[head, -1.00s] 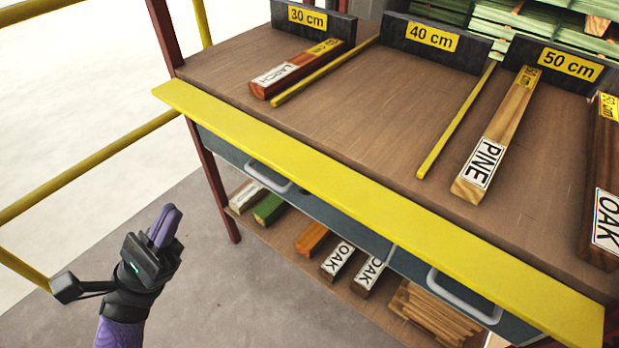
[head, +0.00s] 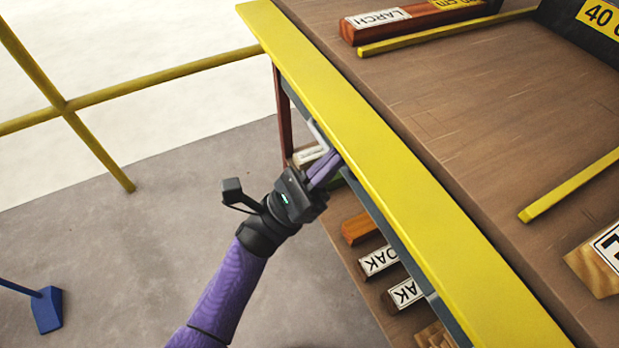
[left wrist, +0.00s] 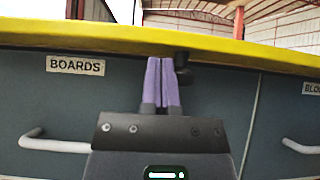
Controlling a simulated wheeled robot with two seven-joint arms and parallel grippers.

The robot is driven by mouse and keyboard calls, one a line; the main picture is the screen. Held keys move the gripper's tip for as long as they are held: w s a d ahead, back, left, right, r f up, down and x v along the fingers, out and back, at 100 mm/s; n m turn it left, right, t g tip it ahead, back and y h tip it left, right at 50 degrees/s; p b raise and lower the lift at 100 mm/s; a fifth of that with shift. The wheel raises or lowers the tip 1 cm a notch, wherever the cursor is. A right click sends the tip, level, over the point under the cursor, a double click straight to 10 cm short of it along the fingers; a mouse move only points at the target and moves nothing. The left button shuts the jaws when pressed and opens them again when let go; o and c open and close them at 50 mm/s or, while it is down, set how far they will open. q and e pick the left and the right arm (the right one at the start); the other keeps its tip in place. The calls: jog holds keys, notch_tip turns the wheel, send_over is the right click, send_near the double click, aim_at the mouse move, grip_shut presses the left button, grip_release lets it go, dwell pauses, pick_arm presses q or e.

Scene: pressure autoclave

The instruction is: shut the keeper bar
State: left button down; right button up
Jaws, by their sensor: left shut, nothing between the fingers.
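My left gripper (head: 326,166) is shut and empty, with its purple fingers together at the front of the workbench, close under its yellow edge (head: 385,160). In the left wrist view the fingers (left wrist: 162,80) point at the grey drawer fronts. A small dark fitting (left wrist: 184,72) sits under the yellow edge, just right of the fingertips. I cannot tell whether it belongs to the keeper bar or whether the fingers touch it. No other part is clearly recognisable as the keeper bar. My right gripper is out of view.
A drawer labelled BOARDS (left wrist: 75,66) has a handle (left wrist: 52,144); another handle (left wrist: 302,147) is at right. Wood pieces lie on the lower shelf, including two marked OAK (head: 380,260). A yellow railing (head: 165,80) stands at left. The floor (head: 130,230) between is mostly clear.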

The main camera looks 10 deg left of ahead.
pick_arm(q)
jog(key=shift+w+d+r, duration=0.15)
jog(key=shift+d+r, duration=0.1)
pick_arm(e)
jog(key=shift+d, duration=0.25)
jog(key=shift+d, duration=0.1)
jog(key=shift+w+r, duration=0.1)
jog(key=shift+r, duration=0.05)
